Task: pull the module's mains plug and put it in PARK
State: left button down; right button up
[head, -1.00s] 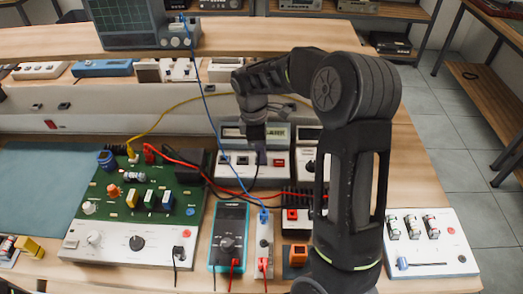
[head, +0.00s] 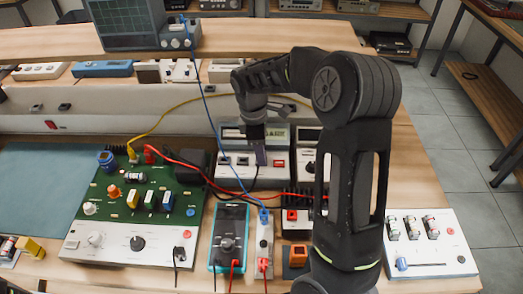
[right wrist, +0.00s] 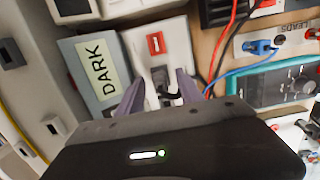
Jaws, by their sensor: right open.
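The module (head: 252,176) is a pale box behind the multimeter, with a red switch (head: 280,163) on its front panel. In the right wrist view the panel (right wrist: 180,50) and red switch (right wrist: 156,43) show beside a label that reads DARK (right wrist: 94,70). My right gripper (head: 260,163) is over this panel, left of the switch. In the right wrist view its open fingers (right wrist: 161,92) stand either side of a dark plug with a black cable (right wrist: 172,96). Whether they touch it is unclear. I cannot make out a PARK marking. My left gripper is out of view.
A green circuit board (head: 135,195) and a teal multimeter (head: 229,235) stand in front, with red, blue and yellow leads crossing nearby. A second module (head: 308,140) stands close on the right. Wall trunking (head: 100,112) with sockets runs behind.

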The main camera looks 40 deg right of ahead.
jog(key=r+p, duration=0.1)
jog(key=r, duration=0.1)
jog(key=r+p, duration=0.1)
jog(key=r, duration=0.1)
jog(key=r+p, duration=0.2)
jog(key=shift+w+a, duration=0.2)
jog(key=shift+a, duration=0.05)
jog(key=shift+a+r+p, duration=0.1)
jog(key=shift+r+p, duration=0.35)
jog(key=shift+r, duration=0.2)
jog(key=shift+w, duration=0.1)
jog(key=shift+r+p, duration=0.85)
jog(key=shift+r, duration=1.65)
jog(key=shift+f, duration=0.15)
